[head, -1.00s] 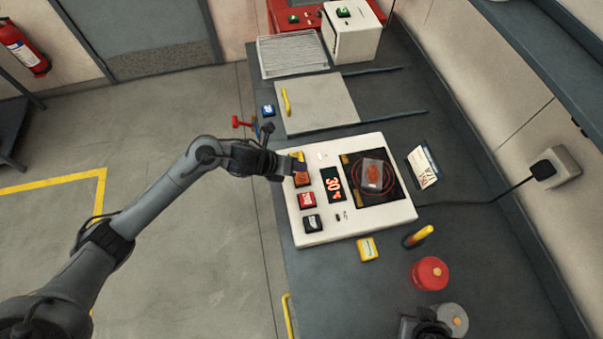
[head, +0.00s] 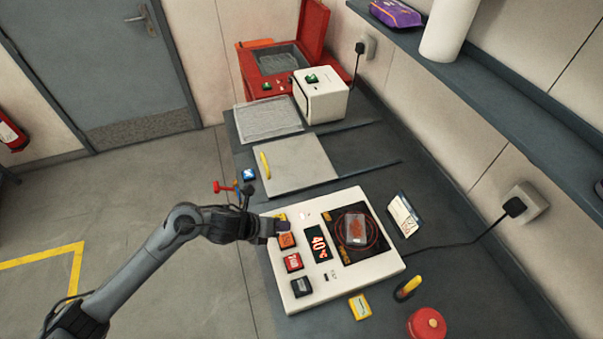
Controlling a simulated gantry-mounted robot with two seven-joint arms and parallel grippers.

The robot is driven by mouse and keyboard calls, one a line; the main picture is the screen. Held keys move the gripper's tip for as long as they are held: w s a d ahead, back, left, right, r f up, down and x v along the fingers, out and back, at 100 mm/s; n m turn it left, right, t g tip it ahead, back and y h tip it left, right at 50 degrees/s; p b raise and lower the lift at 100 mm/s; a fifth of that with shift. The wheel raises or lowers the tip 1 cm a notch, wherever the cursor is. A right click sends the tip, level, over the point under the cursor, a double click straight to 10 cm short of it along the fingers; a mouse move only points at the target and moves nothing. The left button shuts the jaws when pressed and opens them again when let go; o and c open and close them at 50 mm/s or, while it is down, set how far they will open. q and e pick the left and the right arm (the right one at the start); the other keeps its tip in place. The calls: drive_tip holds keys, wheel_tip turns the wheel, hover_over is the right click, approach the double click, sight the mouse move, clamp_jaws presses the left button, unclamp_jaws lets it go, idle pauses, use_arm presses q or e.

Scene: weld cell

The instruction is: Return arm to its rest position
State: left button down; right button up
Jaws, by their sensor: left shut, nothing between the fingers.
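My left arm comes in from the lower left. Its gripper (head: 280,226) is shut and empty at the left edge of the white heating panel (head: 350,283), close to an orange button (head: 287,241). I cannot tell whether the fingertips touch the panel. The panel's display (head: 317,243) reads 40 °C. A small clear item (head: 355,228) lies on its black ringed plate. A red button (head: 293,262) and a black button (head: 301,287) sit below the orange one. My right gripper is not in view.
A flat grey cover (head: 300,165) with a yellow handle, a wire rack (head: 268,121), a white box (head: 323,98) and an open red case (head: 280,62) stand farther back. A red cylinder (head: 427,324) is at the front right. Floor space left of the bench is free.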

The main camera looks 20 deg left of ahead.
use_arm(q)
drive_tip(key=shift+s+d+f+n, duration=0.15)
drive_tip(key=shift+s+d+n, duration=0.1)
drive_tip(key=shift+d+n, duration=0.3)
drive_tip(key=s+a+f+n+g+y, duration=0.1)
drive_tip(key=s+a+n+y, duration=0.2)
drive_tip(key=s+n, duration=1.1)
drive_tip(key=s+a+f+n+g+y, duration=0.1)
drive_tip(key=s+a+n+g+y, duration=0.15)
drive_tip(key=s+n, duration=1.2)
drive_tip(key=w+r+n+p, duration=0.3)
drive_tip(key=r+n+p, duration=0.1)
drive_tip(key=r+p, duration=1.3)
drive_tip(key=shift+a+y, duration=0.35)
drive_tip(key=shift+r+t, duration=0.1)
drive_tip(key=shift+t, duration=0.15)
idle(2.3)
